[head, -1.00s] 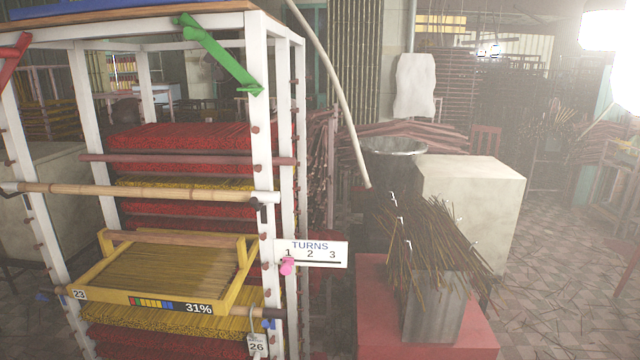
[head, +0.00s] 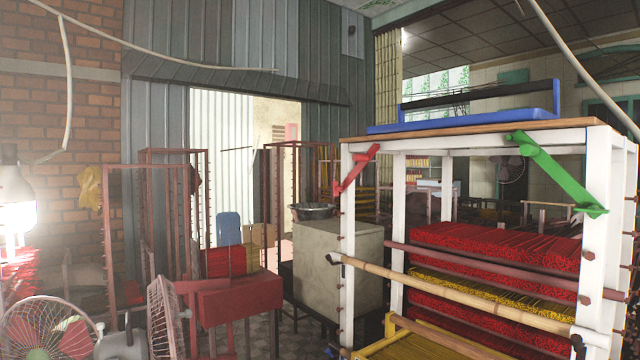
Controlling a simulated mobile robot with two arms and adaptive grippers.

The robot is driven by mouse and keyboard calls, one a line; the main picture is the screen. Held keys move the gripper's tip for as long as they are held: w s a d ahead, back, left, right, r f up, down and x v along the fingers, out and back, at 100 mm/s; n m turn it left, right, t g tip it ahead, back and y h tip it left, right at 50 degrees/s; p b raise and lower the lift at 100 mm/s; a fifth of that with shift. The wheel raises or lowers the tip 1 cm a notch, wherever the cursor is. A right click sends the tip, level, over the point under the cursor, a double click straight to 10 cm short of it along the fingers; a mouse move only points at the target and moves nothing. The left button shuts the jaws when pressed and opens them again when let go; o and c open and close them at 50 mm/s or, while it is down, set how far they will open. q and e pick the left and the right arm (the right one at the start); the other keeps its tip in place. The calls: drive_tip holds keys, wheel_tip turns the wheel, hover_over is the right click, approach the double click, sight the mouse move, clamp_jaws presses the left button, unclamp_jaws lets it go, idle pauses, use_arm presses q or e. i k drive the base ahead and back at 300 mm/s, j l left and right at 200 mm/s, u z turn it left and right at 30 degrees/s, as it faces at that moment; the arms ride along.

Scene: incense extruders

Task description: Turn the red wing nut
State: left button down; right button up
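A red wing-nut-like piece (head: 357,169) sits at the upper left front corner of the white rack (head: 345,235) in the head view. It is a long flat red bar, tilted with its upper end to the right, on the front of the post just under the wooden top. A similar green piece (head: 556,172) sits at the upper right front corner, tilted the other way. Neither of my grippers is in view, and nothing covers the red piece.
The rack holds bundles of red incense (head: 495,247) and yellow incense (head: 480,290) behind a bamboo pole (head: 450,285). A blue tray-like piece (head: 465,120) lies on top. Left are a red table (head: 238,300), a pale block (head: 335,262) and a fan (head: 45,328).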

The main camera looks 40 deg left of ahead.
sight(336, 188)
drive_tip(key=k+u, duration=0.1)
drive_tip(key=u, duration=0.85)
